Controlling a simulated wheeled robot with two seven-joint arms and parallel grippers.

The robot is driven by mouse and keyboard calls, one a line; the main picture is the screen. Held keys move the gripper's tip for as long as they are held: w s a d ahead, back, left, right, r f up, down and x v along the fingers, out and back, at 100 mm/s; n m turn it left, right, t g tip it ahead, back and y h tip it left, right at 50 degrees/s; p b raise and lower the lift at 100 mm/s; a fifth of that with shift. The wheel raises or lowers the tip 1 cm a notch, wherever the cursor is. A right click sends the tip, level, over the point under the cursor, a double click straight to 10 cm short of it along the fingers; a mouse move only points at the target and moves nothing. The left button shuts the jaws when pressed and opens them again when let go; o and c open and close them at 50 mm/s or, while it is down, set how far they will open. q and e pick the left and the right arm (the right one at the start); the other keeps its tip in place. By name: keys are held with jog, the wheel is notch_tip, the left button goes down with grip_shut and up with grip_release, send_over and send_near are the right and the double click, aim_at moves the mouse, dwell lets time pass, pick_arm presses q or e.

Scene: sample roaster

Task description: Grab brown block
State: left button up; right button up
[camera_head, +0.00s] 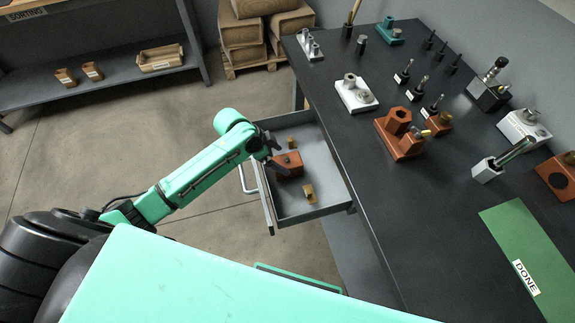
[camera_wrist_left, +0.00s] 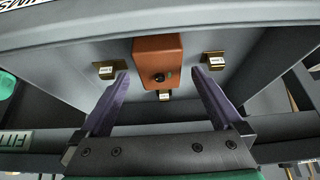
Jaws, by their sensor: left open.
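A brown block (camera_head: 290,163) with a dark round fitting on its face lies in the open grey drawer (camera_head: 327,205). The block also shows in the left wrist view (camera_wrist_left: 157,47). My left gripper (camera_head: 272,157) is at the drawer's left side, close to the block. In the left wrist view the two fingers of the left gripper (camera_wrist_left: 160,74) are spread apart, one to each side of the block in the picture. The gripper hides part of the block's left end in the head view. My right gripper is out of view.
Small brass pieces (camera_head: 309,194) (camera_wrist_left: 108,70) lie in the drawer around the block. The drawer walls stand close to the gripper. The dark table (camera_head: 345,130) above holds fixtures, including a brown fixture (camera_head: 402,145), and a green DONE mat (camera_head: 525,240). Floor left of the drawer is clear.

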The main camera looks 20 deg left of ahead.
aim_at(285, 161)
pick_arm(q)
jog(key=x, duration=0.5)
jog(key=shift+r, duration=0.1)
grip_shut()
